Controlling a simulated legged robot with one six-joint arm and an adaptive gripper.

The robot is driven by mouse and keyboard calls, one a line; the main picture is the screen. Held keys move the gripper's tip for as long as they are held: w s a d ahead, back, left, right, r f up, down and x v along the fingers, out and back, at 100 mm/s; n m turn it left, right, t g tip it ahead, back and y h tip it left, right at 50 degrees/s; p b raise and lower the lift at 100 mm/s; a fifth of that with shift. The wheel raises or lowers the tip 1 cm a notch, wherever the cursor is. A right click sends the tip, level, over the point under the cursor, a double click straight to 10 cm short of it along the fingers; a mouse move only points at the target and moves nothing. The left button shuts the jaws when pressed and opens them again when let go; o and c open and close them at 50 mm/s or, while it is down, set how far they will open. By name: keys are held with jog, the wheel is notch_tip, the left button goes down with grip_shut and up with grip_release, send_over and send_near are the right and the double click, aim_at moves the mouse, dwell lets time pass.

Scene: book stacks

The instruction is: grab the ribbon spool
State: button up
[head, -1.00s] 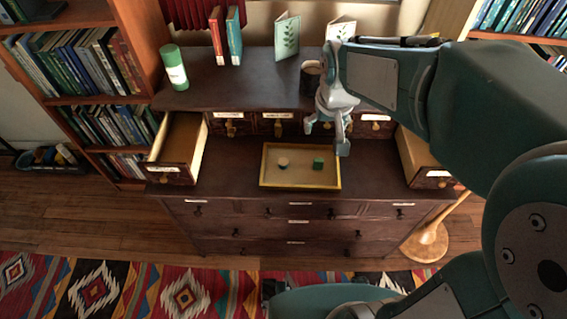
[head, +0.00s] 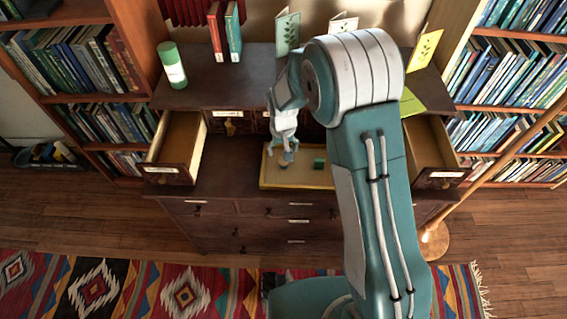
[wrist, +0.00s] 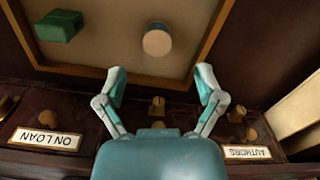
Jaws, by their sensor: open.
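My gripper (wrist: 161,78) is open and empty, fingers spread to either side. In the head view my gripper (head: 287,158) hangs over the tray's left part and mostly hides the spool. A green block (head: 319,163) sits in the tray to the right; it shows at upper left in the wrist view (wrist: 60,26).
The tray stands on a dark cabinet ledge below small labelled drawers. Open drawers stick out at left (head: 180,150) and right (head: 432,160). A green-and-white cylinder (head: 172,65) and upright books (head: 224,32) stand on the upper shelf. My arm hides part of the right side.

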aim_at(284, 164)
notch_tip(284, 164, down, 7)
jog(key=shift+d+r, duration=0.1)
jog(key=shift+d, duration=0.05)
jog(key=c, duration=0.9)
